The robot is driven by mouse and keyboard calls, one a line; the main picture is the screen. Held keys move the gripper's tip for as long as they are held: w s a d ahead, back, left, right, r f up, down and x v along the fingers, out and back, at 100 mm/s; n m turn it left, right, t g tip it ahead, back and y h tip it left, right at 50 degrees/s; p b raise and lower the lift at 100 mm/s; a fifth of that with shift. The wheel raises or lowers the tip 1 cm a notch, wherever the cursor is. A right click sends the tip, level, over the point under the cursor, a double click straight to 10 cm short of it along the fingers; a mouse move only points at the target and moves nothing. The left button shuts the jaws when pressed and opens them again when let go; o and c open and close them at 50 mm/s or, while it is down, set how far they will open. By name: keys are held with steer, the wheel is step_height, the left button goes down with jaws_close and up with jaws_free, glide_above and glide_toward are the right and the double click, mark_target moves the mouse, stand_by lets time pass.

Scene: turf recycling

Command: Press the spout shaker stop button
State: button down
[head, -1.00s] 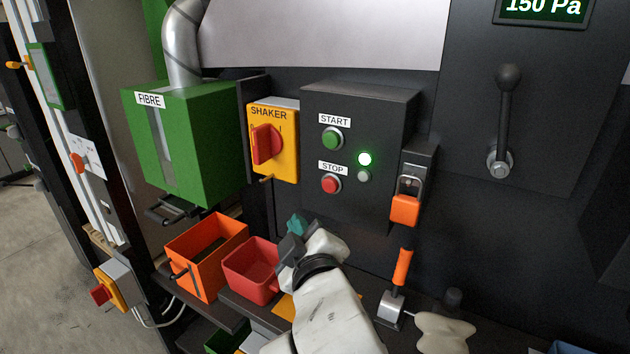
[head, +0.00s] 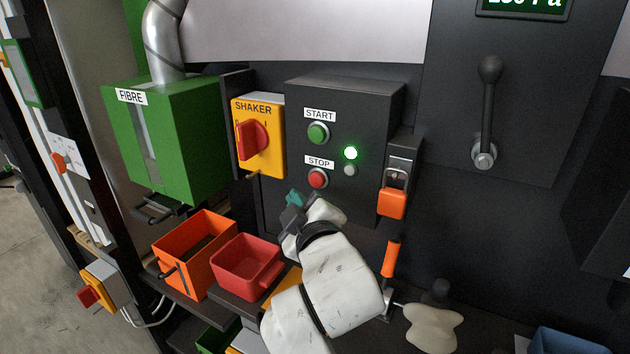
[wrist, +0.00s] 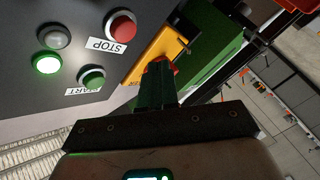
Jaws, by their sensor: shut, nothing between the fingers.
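The red STOP button (head: 318,178) sits on the dark control box (head: 362,120), under the green START button (head: 318,132). A lit green lamp (head: 350,153) glows beside them, with an unlit lamp (head: 349,170) below it. My gripper (head: 293,199) is shut and empty, below and slightly left of the STOP button, apart from it. In the wrist view the picture is turned over: the STOP button (wrist: 122,26) is at the top, left of the shut fingers (wrist: 158,82), and the START button (wrist: 92,77) is lower.
The yellow SHAKER switch (head: 258,135) with a red knob is left of the box. An orange padlock (head: 392,203) hangs at its right. An orange bin (head: 215,243) and a red bin (head: 246,268) stand below. A green FIBRE box (head: 190,140) is at left.

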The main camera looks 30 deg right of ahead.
steer(key=shift+w+d+p, duration=0.25)
steer(key=shift+w+d, duration=0.3)
steer(key=shift+d, duration=0.2)
steer(key=shift+w+d+p, duration=0.2)
steer(key=shift+w+d, duration=0.35)
steer(key=shift+d, duration=0.2)
steer(key=shift+w+d+r, duration=0.1)
steer(key=shift+d, duration=0.05)
stand_by(0.9)
steer(key=shift+w+d, duration=0.15)
steer(key=shift+d, duration=0.05)
steer(key=shift+w+d+p, duration=0.25)
steer(key=shift+d+p, duration=0.15)
steer(key=shift+p, duration=0.05)
stand_by(1.1)
steer(key=shift+s+a, duration=0.55)
steer(key=shift+a, duration=0.15)
steer(key=s+a, duration=0.1)
steer(key=a, duration=0.1)
steer(key=s+a, duration=0.2)
stand_by(0.5)
